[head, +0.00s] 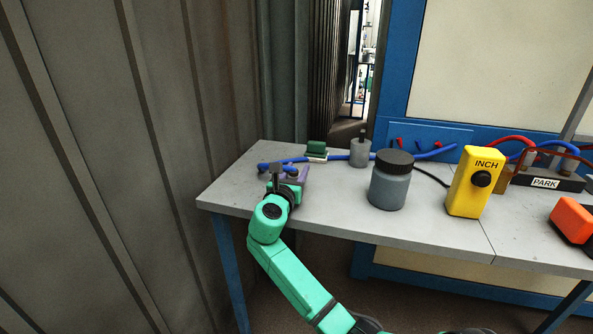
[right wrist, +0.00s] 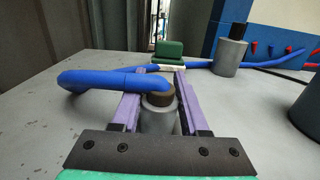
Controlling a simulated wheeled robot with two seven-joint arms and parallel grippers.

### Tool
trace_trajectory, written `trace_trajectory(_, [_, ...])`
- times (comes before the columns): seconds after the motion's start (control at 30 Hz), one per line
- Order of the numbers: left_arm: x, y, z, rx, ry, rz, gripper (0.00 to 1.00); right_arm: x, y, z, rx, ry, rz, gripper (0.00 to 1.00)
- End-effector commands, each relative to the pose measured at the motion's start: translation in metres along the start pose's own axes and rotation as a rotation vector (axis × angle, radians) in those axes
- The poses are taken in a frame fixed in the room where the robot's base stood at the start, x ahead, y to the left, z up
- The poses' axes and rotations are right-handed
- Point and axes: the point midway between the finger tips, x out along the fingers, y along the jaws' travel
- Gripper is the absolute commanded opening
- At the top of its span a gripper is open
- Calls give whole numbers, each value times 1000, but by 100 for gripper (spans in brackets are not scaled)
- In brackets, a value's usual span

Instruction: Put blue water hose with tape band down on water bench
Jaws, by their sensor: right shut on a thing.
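The blue water hose (right wrist: 90,82) bends round at the left of the right wrist view and comes back toward my right gripper (right wrist: 160,105). A brown band (right wrist: 160,98) and a grey end piece (right wrist: 158,120) sit between the purple fingers, which are shut on it. In the head view the hose (head: 345,157) runs along the back of the grey water bench (head: 330,205). My right gripper (head: 290,180) is low over the bench's left end. I cannot tell whether the held end touches the top. My left gripper is not in view.
A green block on a white base (head: 316,151) and a grey cylinder (head: 360,152) stand behind the gripper. A dark-lidded grey jar (head: 391,185) and a yellow INCH box (head: 475,182) stand right. The front-left bench top is clear. A ribbed wall (head: 120,160) is left.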

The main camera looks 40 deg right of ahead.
Motion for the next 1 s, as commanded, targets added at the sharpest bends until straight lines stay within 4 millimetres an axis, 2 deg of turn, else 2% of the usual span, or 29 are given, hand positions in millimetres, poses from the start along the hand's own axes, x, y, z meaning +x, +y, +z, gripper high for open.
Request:
trace_trajectory(0.03, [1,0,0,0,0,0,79,-1,0,-12,-12,16,-1,0])
trace_trajectory(0.13, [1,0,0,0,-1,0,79,-1,0,-15,-14,20,-1,0])
trace_trajectory(0.17, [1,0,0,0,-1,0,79,-1,0,-16,-15,22,-1,48])
trace_trajectory(0.2, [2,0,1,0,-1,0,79,-1,1,-17,-15,23,-1,63])
trace_trajectory(0.23, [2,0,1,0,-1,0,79,-1,1,-17,-15,24,-1,74])
trace_trajectory(0.53, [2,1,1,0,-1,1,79,-2,2,-18,-14,29,0,74])
trace_trajectory(0.67, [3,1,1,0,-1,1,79,-2,2,-7,-11,28,1,74])
trace_trajectory(0.8, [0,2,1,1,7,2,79,-36,2,-5,-13,28,5,74])
trace_trajectory(1.0, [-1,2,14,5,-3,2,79,-92,2,-1,-10,24,4,74])
